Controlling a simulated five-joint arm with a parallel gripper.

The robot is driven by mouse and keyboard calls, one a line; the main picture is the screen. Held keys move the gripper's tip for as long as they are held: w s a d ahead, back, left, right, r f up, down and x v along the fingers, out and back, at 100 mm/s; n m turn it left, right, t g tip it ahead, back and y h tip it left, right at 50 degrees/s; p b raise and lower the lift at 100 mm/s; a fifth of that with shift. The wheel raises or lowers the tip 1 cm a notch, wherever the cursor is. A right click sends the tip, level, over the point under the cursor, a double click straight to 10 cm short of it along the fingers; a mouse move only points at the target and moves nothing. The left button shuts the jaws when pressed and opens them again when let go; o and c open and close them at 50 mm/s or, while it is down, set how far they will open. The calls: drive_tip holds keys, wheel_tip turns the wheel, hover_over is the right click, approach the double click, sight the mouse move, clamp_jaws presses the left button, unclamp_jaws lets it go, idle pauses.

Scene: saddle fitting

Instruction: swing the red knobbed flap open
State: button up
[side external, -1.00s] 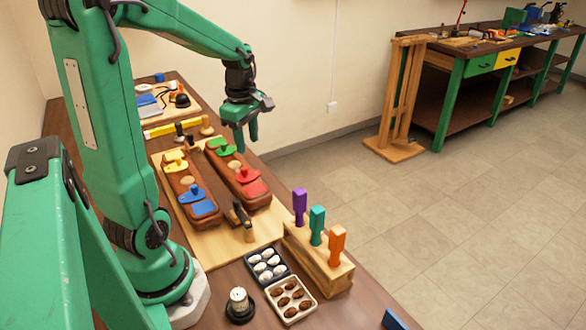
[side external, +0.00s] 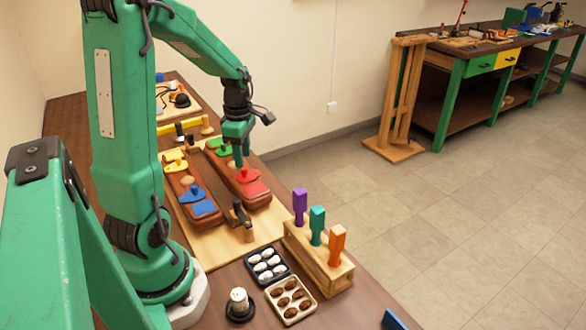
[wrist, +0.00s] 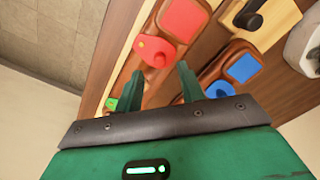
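The red knobbed flap (side external: 245,176) is on the near part of the right wooden block (side external: 262,199), beside a flat red panel (side external: 255,189). In the wrist view the red flap (wrist: 152,50) lies just beyond my fingertips, with the red panel (wrist: 183,19) past it. My gripper (side external: 241,162) points down above the block, close to the red flap. In the wrist view my gripper (wrist: 158,76) has its two green fingers apart with nothing between them. The side view does not show clearly whether a finger touches the knob.
A green flap (side external: 222,148) is on the same block's far end. The left block carries a yellow flap (side external: 174,167) and a blue flap (side external: 193,192). A dark-handled clamp (side external: 241,217) stands in front. A wooden rack (side external: 319,262) holds purple, teal and orange tools.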

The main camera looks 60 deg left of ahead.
sight(244, 168)
drive_tip(key=shift+f, duration=2)
clamp_jaws()
